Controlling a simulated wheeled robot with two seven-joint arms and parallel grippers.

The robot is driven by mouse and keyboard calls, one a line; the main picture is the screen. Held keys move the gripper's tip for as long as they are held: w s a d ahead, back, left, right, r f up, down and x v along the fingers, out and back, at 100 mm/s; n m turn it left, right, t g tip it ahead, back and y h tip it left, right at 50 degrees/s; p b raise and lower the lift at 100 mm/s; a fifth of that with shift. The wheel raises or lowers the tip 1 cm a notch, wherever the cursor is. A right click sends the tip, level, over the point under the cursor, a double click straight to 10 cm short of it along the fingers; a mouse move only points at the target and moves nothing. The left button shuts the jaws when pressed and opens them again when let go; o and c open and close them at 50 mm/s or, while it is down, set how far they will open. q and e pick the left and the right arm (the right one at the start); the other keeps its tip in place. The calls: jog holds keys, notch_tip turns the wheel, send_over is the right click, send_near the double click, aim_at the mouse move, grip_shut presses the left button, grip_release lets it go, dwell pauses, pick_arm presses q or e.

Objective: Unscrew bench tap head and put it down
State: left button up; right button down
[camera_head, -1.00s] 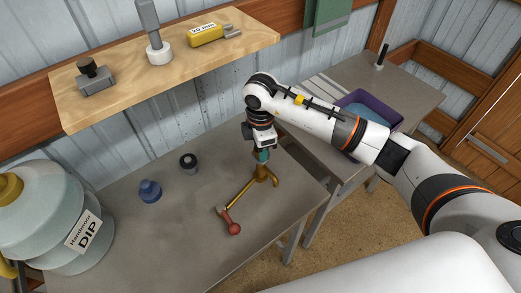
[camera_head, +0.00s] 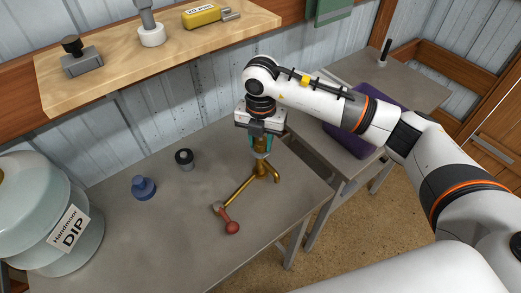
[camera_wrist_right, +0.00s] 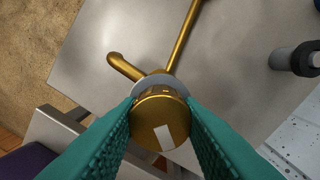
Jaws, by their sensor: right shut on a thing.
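The brass bench tap (camera_head: 262,176) stands near the right edge of the grey bench (camera_head: 120,225). My right gripper (camera_head: 261,143) points down above it, its green fingers shut on the round brass tap head (camera_wrist_right: 160,122), which has a pale patch on top. In the wrist view the right gripper (camera_wrist_right: 160,118) has one finger on each side of the head, and a grey collar shows beneath it. In the head view a pale silver part shows between fingers and tap body. I cannot tell whether head and body still touch. My left gripper is not in view.
A blue bottle-like piece (camera_head: 143,188), a dark cylinder (camera_head: 184,159) and a large DIP container (camera_head: 60,215) stand left. A purple bin (camera_head: 352,140) is on the right table. Mid-bench is clear.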

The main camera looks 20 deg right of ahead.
jog(key=shift+n, duration=0.3)
jog(key=shift+f+n, duration=0.1)
jog(key=shift+n, duration=0.2)
jog(key=n+b, duration=0.6)
jog(key=n, duration=0.2)
jog(key=shift+f, duration=0.1)
jog(key=shift+n+b, duration=0.3)
jog(key=shift+n, duration=0.6)
jog(key=shift+r+n, duration=0.2)
jog(key=shift+n, duration=0.2)
jog(key=shift+r, duration=0.1)
